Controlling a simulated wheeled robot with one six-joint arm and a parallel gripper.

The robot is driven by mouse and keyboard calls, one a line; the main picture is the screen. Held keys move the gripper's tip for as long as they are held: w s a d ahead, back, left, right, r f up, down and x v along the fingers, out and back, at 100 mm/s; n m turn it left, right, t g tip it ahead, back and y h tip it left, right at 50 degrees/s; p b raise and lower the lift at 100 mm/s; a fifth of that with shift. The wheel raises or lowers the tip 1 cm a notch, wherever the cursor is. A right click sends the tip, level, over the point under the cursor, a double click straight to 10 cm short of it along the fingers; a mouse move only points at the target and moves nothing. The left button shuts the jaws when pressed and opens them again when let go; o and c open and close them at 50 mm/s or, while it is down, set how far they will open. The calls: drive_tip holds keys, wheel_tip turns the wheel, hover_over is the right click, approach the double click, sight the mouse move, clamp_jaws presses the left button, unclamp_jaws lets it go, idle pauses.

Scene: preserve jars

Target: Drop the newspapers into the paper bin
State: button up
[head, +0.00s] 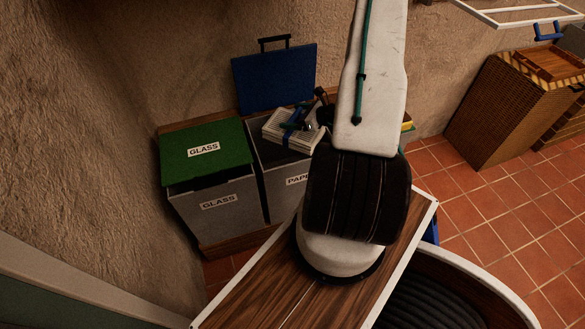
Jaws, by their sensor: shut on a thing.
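A bundle of newspapers (274,129), tied with a blue band, is held over the paper bin (286,183). The paper bin is grey, with its blue lid (274,78) raised against the wall behind it and a partly hidden paper label on its front. My gripper (297,124) is shut on the bundle at the bin's open top. My white arm comes down from the top of the picture and hides the right part of the bin. The height of the bundle above the rim is hard to tell.
The glass bin (216,205), with its green lid (203,149) shut, stands directly left of the paper bin. A woven basket (512,110) stands on the tiled floor at the right. Open tiled floor (465,210) lies at the right.

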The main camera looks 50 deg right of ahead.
drive_tip(key=shift+f, duration=0.15)
drive_tip(key=o, duration=1.6)
drive_tip(key=shift+c, duration=0.2)
drive_tip(key=shift+v, duration=3.95)
